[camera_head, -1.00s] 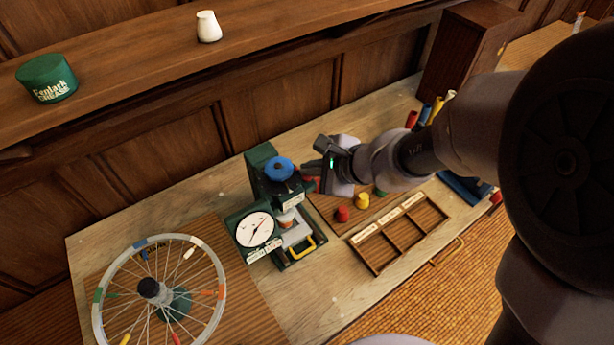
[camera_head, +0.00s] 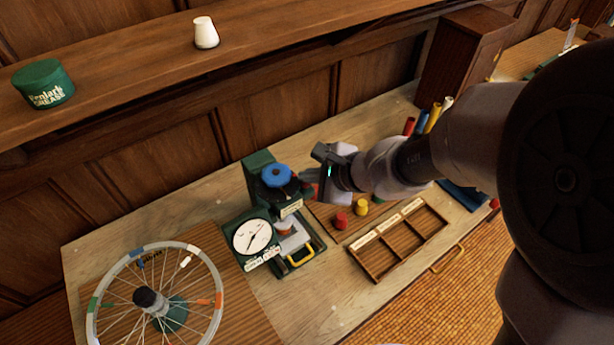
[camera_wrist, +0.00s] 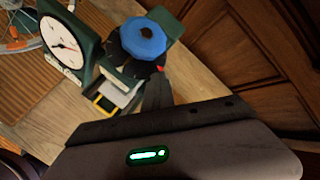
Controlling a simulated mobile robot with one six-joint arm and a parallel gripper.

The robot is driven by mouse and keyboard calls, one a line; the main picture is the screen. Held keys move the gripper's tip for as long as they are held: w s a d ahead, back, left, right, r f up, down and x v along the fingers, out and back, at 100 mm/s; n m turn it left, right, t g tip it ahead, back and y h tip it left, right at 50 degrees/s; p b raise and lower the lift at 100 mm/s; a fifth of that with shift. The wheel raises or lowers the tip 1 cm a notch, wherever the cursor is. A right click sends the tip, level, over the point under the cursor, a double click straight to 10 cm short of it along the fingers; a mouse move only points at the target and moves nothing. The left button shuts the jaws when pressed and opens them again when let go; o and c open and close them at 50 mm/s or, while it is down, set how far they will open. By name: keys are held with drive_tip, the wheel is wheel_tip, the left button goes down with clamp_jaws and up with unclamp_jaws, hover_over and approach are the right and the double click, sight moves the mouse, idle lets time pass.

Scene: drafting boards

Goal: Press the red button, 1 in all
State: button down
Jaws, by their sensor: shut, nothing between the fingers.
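A green press (camera_head: 258,178) with a blue knob (camera_head: 276,175) and a white dial (camera_head: 252,237) stands on the bench. A small red part (camera_head: 311,189) shows just under my gripper (camera_head: 306,175), beside the press. It also shows in the wrist view (camera_wrist: 161,69) at the fingertips, mostly hidden. I cannot tell whether the fingers touch it. A red round piece (camera_head: 341,219) and a yellow one (camera_head: 361,207) stand on a wooden board right of the press; a green one (camera_head: 378,195) is partly behind my arm. Which red piece is the button is unclear. My gripper is shut and empty.
A wooden tray (camera_head: 375,264) with compartments lies at the front of the bench. A spoked wheel (camera_head: 217,300) stands at the left. Colored cylinders (camera_head: 433,117) stand behind my arm. A shelf above holds a green grease tin (camera_head: 44,84) and a white bottle (camera_head: 205,33).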

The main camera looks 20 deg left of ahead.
sight(308, 186)
drive_tip(key=shift+s+d+f+b, duration=0.2)
drive_tip(key=shift+f+b, duration=0.1)
drive_tip(key=shift+f, duration=0.1)
drive_tip(key=shift+s+d+f+b, duration=0.15)
drive_tip(key=shift+f+b, duration=0.1)
drive_tip(key=shift+f, duration=0.15)
idle(0.4)
drive_tip(key=shift+a+r, duration=0.1)
drive_tip(key=shift+r, duration=0.05)
drive_tip(key=shift+w+a+r+p, duration=0.2)
drive_tip(key=shift+w+r+p, duration=0.05)
drive_tip(key=shift+r+p, duration=0.2)
drive_tip(key=shift+r, duration=0.1)
drive_tip(key=shift+w+r+p, duration=0.1)
drive_tip(key=shift+r+p, duration=0.2)
wheel_tip(308, 186, up, 5)
drive_tip(key=p, duration=0.3)
drive_tip(key=shift+a+p, duration=0.15)
drive_tip(key=shift+p, duration=0.25)
drive_tip(key=shift+f, duration=0.15)
